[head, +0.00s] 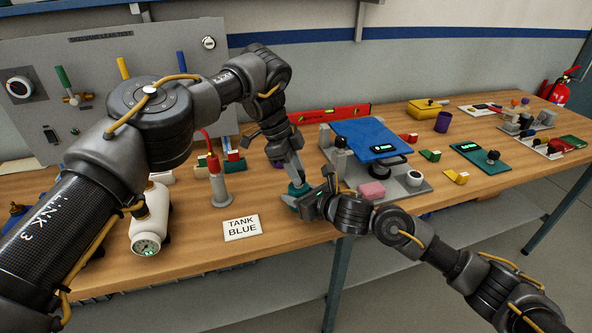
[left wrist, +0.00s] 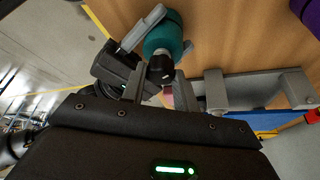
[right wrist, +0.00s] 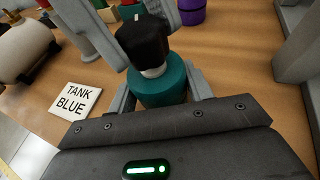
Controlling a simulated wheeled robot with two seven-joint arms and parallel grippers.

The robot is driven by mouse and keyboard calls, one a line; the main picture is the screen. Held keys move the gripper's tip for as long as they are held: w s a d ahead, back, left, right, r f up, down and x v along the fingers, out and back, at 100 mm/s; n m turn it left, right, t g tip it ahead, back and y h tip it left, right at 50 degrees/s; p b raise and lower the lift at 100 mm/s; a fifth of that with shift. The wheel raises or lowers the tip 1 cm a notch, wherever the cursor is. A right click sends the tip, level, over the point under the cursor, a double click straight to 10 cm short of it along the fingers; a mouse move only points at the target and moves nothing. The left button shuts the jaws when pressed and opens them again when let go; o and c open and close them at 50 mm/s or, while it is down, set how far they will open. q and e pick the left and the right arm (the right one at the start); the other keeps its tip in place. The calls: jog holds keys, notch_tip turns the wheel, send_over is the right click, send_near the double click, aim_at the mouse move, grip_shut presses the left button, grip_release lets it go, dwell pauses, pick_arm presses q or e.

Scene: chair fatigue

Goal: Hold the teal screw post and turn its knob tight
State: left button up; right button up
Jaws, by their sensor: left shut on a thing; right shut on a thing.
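The teal screw post (head: 297,189) stands upright near the front edge of the bench, partly covered by my grippers in the head view. In the right wrist view its teal body (right wrist: 160,88) carries a black knob (right wrist: 143,40) on top; the knob also shows in the left wrist view (left wrist: 160,68). My right gripper (head: 302,200) is shut on the teal body from the side, one finger on either side of it. My left gripper (head: 295,178) comes down from above and is shut on the black knob.
A "TANK BLUE" card (head: 242,228) lies left of the post, with a red-topped grey post (head: 219,185) behind it. A white gauge tank (head: 150,222) lies farther left. A grey fixture with a blue plate (head: 369,139) and a pink block (head: 372,190) stand close on the right.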

pick_arm(q)
jog(key=m, duration=0.3)
jog(key=shift+w+d+g, duration=0.1)
jog(key=shift+w+g, duration=0.05)
jog(key=shift+g, duration=0.25)
jog(key=shift+m+g+y, duration=0.3)
jog(key=shift+m+y, duration=0.1)
jog(key=shift+m, duration=0.5)
pick_arm(e)
jog(key=shift+s+a, duration=0.1)
pick_arm(q)
jog(key=o, duration=1)
